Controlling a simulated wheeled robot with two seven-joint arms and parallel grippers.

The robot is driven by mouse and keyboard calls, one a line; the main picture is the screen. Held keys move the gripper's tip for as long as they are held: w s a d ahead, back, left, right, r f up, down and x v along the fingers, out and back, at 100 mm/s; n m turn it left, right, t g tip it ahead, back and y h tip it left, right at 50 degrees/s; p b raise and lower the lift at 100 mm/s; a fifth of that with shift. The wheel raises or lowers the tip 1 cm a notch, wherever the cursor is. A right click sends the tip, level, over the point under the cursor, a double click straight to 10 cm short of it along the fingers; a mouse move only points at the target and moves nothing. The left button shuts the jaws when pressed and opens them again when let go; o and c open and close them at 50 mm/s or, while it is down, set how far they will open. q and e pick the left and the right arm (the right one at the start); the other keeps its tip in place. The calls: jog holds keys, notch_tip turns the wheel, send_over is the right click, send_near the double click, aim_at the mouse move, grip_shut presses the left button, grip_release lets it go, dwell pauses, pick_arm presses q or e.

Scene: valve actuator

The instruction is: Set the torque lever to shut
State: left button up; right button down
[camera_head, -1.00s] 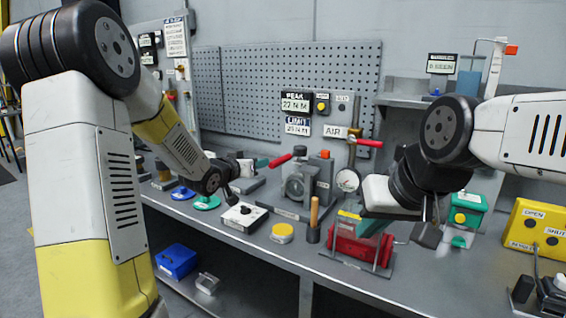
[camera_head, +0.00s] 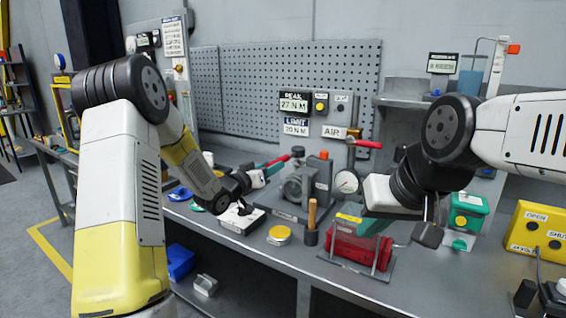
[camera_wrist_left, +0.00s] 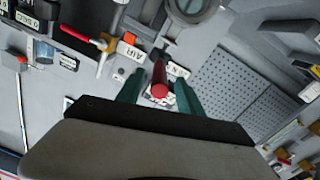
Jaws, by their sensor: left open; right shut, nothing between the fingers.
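The torque lever is a red-handled lever (camera_head: 279,160) on the grey device (camera_head: 302,190) at the middle of the bench. My left gripper (camera_head: 274,168) is at the handle's outer end. In the left wrist view, the red handle (camera_wrist_left: 159,78) lies between its two green fingers (camera_wrist_left: 157,92). The fingers are open, with a gap visible beside the handle; contact cannot be told. My right gripper (camera_head: 370,226) is shut and empty, over the red cylinder at the bench front. Its fingertips are hard to make out.
A second red handle (camera_head: 368,144) is by the AIR sign. The red cylinder (camera_head: 358,247) sits in a stand below my right gripper. A yellow disc (camera_head: 280,235) and a wooden-handled tool (camera_head: 312,215) stand in front of the device. A yellow OPEN/SHUT box (camera_head: 538,232) is at the right.

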aim_at(287, 158)
pick_arm(q)
jog(key=x, duration=0.6)
grip_shut()
dwell(1.3)
